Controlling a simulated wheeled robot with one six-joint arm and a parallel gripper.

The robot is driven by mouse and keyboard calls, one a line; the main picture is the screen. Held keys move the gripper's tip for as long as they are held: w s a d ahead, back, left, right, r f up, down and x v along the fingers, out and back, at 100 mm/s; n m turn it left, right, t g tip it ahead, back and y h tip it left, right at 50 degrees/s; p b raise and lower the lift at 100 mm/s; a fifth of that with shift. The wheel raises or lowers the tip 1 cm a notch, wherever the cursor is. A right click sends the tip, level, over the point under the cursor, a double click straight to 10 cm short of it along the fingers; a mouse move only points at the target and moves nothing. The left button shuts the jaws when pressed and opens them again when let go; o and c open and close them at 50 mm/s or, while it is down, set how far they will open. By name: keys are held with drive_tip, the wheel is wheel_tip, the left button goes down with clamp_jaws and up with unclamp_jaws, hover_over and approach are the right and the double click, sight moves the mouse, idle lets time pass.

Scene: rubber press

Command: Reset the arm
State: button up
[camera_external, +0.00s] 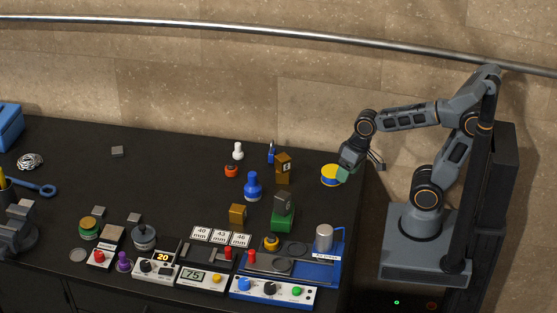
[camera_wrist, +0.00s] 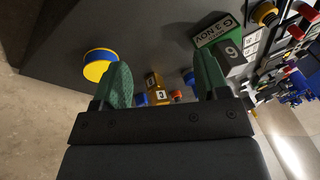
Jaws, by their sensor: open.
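My gripper (camera_external: 360,170) hangs over the right end of the dark table, at the end of my bent arm. In the wrist view its two green fingers (camera_wrist: 160,88) are spread apart with nothing held between them. A yellow-topped blue round piece (camera_external: 331,175) is just left of the gripper in the external view. It also shows in the wrist view (camera_wrist: 100,64), left of the left finger.
Brown blocks (camera_external: 283,168), a blue bottle-shaped piece (camera_external: 252,187) and a grey block on a green base (camera_external: 282,219) stand left of the gripper. Control panels (camera_external: 272,290) line the front edge. A metal rail (camera_external: 300,36) runs along the wall. The back middle table is mostly clear.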

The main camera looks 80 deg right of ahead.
drive_tip(key=s+n, duration=0.1)
drive_tip(key=n, duration=0.1)
drive_tip(key=s+d+n+t+h, duration=0.1)
drive_tip(key=n, duration=0.1)
drive_tip(key=shift+d+f+h, duration=0.1)
drive_tip(key=shift+d+h, duration=0.05)
drive_tip(key=shift+h, duration=0.15)
